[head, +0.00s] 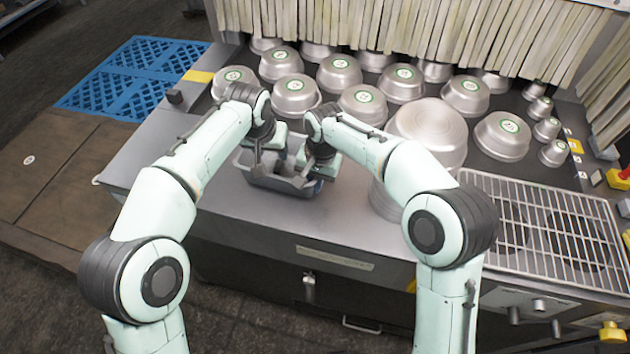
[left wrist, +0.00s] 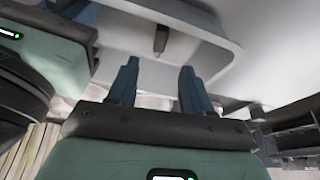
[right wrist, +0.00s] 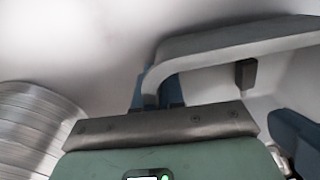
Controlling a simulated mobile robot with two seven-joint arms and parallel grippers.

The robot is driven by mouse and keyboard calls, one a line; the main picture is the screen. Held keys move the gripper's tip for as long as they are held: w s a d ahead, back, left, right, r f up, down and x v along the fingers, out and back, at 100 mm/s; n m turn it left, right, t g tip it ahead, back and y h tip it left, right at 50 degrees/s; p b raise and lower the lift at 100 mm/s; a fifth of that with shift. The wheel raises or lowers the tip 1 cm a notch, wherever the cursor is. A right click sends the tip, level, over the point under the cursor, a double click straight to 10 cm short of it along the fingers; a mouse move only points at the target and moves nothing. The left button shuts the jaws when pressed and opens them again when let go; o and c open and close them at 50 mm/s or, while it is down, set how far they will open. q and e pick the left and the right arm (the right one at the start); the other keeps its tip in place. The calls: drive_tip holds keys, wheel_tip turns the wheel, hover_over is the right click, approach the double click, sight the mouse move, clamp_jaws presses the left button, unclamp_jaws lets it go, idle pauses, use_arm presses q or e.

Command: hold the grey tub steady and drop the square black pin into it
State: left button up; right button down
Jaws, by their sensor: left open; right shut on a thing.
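The grey tub (head: 288,184) stands on the metal counter below both grippers. My right gripper (head: 308,168) is shut on the tub's rim; in the right wrist view the rim (right wrist: 225,42) passes at its fingers. My left gripper (head: 262,158) is over the tub's left part, and its two blue fingers (left wrist: 158,80) are apart with nothing between them. The square black pin (left wrist: 161,39) shows beyond these fingertips, inside the tub's outline. The pin also shows in the right wrist view (right wrist: 246,74), clear of the fingers. I cannot tell whether it touches the tub floor.
Several upturned metal pans (head: 403,84) cover the back of the counter. A taller pan stack (head: 430,125) stands right of the tub. A wire rack (head: 545,225) lies at the right. A small dark block (head: 174,96) is at the counter's left edge. The counter's front left is clear.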

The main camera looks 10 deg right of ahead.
use_arm(q)
drive_tip(key=v, duration=1)
drive_tip(key=shift+s+r, duration=0.1)
drive_tip(key=shift+r, duration=0.05)
idle(0.5)
drive_tip(key=shift+a, duration=0.1)
use_arm(e)
drive_tip(key=c, duration=1.2)
unclamp_jaws()
drive_tip(key=shift+o, duration=0.2)
drive_tip(key=shift+r, duration=0.15)
wheel_tip(320, 180, up, 12)
drive_tip(key=d, duration=0.1)
drive_tip(key=shift+s, duration=0.35)
